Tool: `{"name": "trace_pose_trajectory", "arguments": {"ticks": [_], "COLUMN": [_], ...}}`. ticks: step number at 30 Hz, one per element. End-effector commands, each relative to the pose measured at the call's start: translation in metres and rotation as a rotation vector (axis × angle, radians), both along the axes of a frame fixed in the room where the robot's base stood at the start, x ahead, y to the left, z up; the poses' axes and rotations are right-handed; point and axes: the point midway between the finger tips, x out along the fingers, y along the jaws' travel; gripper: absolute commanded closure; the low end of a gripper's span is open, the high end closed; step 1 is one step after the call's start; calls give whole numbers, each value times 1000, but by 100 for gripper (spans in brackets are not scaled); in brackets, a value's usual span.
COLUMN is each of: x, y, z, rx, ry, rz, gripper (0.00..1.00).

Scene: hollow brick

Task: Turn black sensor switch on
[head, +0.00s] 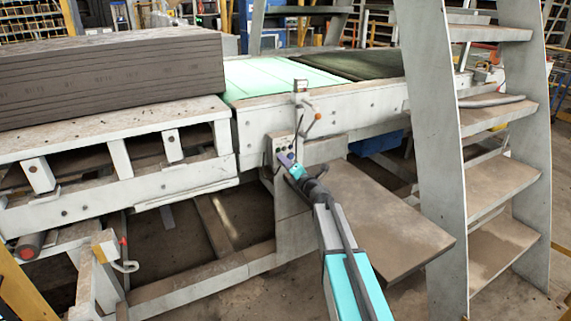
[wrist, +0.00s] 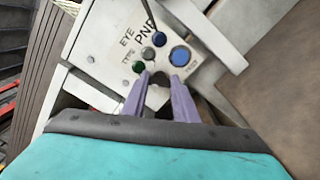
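A light grey control panel (head: 279,143) is fixed to the side of the conveyor frame in the head view. In the wrist view the panel (wrist: 112,42) carries printed lettering, partly readable as "EYE" and "PND". A dark round knob, seemingly the black switch (wrist: 158,79), sits low on the panel. My gripper (wrist: 159,76) has its two purple fingers apart, one on each side of this knob, with the tips close to the panel. I cannot tell whether they touch the knob. Its setting cannot be read. In the head view my gripper (head: 288,160) is right at the panel.

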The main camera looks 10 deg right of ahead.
Motion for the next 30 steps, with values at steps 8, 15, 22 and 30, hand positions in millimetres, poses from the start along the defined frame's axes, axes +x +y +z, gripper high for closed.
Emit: {"name": "trace_pose_trajectory", "arguments": {"ticks": [8,15,22,30], "x": [0,0,0,0], "y": [0,0,0,0], "z": [0,2,3,4], "rx": [3,43,145,342], "ry": [1,15,49,113], "rz": [0,0,-1,-1], "gripper": [96,96,96,96]}}
